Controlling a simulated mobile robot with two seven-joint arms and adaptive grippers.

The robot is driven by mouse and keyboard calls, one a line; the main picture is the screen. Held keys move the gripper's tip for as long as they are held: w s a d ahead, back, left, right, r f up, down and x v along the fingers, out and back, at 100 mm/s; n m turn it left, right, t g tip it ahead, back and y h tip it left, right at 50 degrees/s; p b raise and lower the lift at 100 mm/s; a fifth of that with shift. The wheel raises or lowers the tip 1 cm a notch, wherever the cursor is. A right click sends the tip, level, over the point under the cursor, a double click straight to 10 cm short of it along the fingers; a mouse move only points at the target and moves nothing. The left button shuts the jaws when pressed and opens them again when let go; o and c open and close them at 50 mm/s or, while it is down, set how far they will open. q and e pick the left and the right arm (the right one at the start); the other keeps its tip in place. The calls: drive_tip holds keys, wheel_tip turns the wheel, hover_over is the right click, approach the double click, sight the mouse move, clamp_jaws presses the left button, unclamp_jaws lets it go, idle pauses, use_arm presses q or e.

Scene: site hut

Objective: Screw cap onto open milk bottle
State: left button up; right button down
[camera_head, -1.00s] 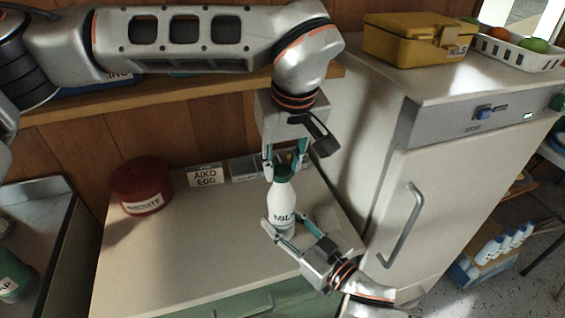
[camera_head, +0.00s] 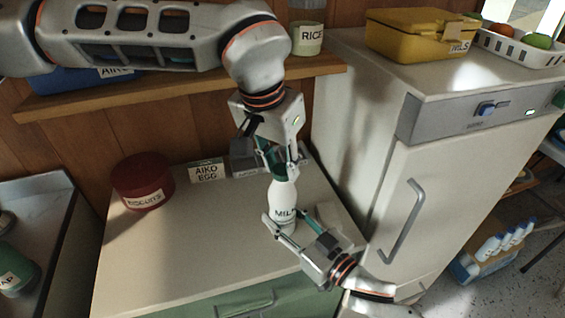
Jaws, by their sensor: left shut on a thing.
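The white milk bottle (camera_head: 284,199) stands upright on the pale counter (camera_head: 190,240), with its "MILK" label towards me. A dark green cap (camera_head: 279,171) is at the top of the bottle, partly hidden by fingers; whether its thread is engaged cannot be seen. My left gripper (camera_head: 279,168) comes down from above and is shut on the cap. My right gripper (camera_head: 285,217) reaches in from the lower right, with one finger on each side of the bottle's lower body, and appears shut on it.
A white fridge (camera_head: 430,170) on the right carries a yellow box (camera_head: 415,38) and a fruit basket (camera_head: 520,48). A "RICE" jar (camera_head: 307,38) sits on the shelf.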

use_arm(q)
drive_tip(key=shift+m+h, duration=0.4)
drive_tip(key=shift+m, duration=1.1)
drive_tip(key=o, duration=0.7)
drive_tip(key=shift+c, duration=0.2)
drive_tip(key=shift+g, duration=0.3)
drive_tip(key=shift+r, duration=2.25)
drive_tip(key=shift+c, duration=0.4)
